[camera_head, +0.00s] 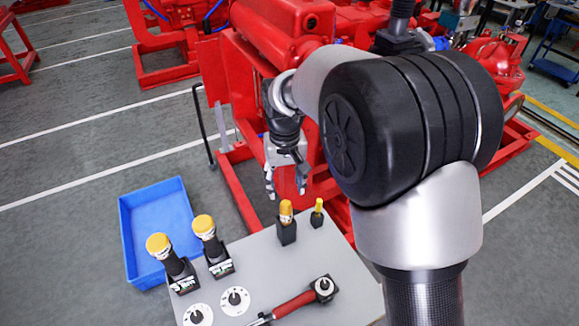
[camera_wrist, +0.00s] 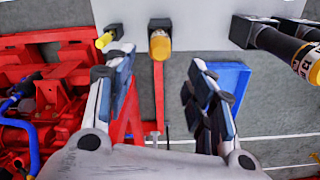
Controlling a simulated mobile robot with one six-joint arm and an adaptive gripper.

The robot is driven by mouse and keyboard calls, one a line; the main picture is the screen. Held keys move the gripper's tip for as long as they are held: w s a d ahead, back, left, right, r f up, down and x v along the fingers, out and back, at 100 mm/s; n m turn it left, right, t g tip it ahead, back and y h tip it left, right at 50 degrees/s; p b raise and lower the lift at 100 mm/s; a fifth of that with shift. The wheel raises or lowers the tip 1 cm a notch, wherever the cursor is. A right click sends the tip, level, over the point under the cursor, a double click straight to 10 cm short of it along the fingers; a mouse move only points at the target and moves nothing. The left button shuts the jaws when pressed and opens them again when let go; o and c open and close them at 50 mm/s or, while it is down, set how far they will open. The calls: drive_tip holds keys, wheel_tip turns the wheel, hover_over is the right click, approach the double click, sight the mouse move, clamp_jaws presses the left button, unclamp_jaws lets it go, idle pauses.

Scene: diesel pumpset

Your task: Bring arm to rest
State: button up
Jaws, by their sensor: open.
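My gripper (camera_head: 286,181) hangs at the end of my arm, beyond the far edge of the grey table and in front of the red pumpset (camera_head: 250,75). In the wrist view its two fingers (camera_wrist: 160,95) are spread apart with nothing between them. My arm is bent, and its large black and silver joint fills the right of the head view. It hides part of the pumpset.
Open floor lies further left.

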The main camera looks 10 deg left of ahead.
drive_tip(key=s+d+r+m+t, duration=0.2)
drive_tip(key=s+d+r, duration=0.6)
drive_tip(key=d+r, duration=0.5)
drive_tip(key=s+d+m+t, duration=0.1)
drive_tip(key=s+d, duration=0.4)
drive_tip(key=s, duration=0.3)
drive_tip(key=s+d+m+t, duration=0.1)
drive_tip(key=s+d, duration=0.4)
drive_tip(key=s, duration=0.3)
drive_tip(key=shift+s+d+r+t, duration=0.3)
drive_tip(key=shift+r, duration=0.1)
drive_tip(key=shift+f, duration=0.1)
